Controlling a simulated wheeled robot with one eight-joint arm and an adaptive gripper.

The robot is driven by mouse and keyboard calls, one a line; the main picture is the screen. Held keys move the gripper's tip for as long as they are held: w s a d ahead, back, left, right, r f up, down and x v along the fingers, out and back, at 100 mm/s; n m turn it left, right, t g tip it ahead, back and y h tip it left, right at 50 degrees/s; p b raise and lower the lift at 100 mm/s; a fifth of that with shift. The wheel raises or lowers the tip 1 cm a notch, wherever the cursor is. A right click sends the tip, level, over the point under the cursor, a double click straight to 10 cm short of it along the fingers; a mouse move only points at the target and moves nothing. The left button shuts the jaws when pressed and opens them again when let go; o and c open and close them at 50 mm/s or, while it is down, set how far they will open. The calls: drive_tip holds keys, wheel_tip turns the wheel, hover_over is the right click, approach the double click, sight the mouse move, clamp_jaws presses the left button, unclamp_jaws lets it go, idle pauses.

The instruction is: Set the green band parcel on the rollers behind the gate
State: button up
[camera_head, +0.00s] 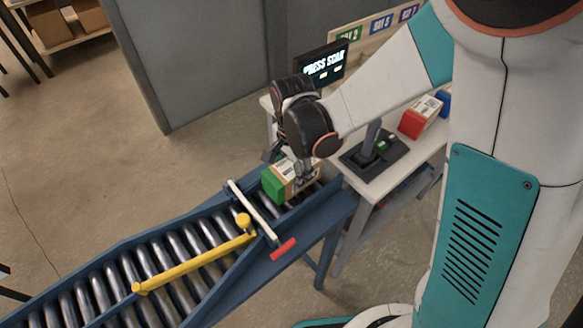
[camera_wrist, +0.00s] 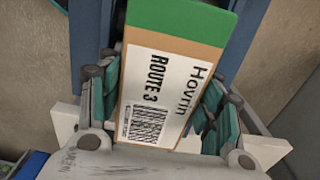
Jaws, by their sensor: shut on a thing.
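The green band parcel (camera_head: 281,179) is a brown box with a green end and a white label. The parcel is at the upper right end of the roller conveyor (camera_head: 180,241), just behind the white and red gate bar (camera_head: 254,212). I cannot tell whether it touches the rollers. My gripper hides part of it.
A yellow bar (camera_head: 194,264) lies across the conveyor on the near side of the gate. A table to the right holds a scanner stand (camera_head: 372,150), a red-ended parcel (camera_head: 420,117) and a blue item (camera_head: 443,102). A screen (camera_head: 325,66) stands behind my gripper. The lower-left rollers are clear.

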drive_tip(key=shift+f, duration=0.55)
drive_tip(key=o, duration=1.4)
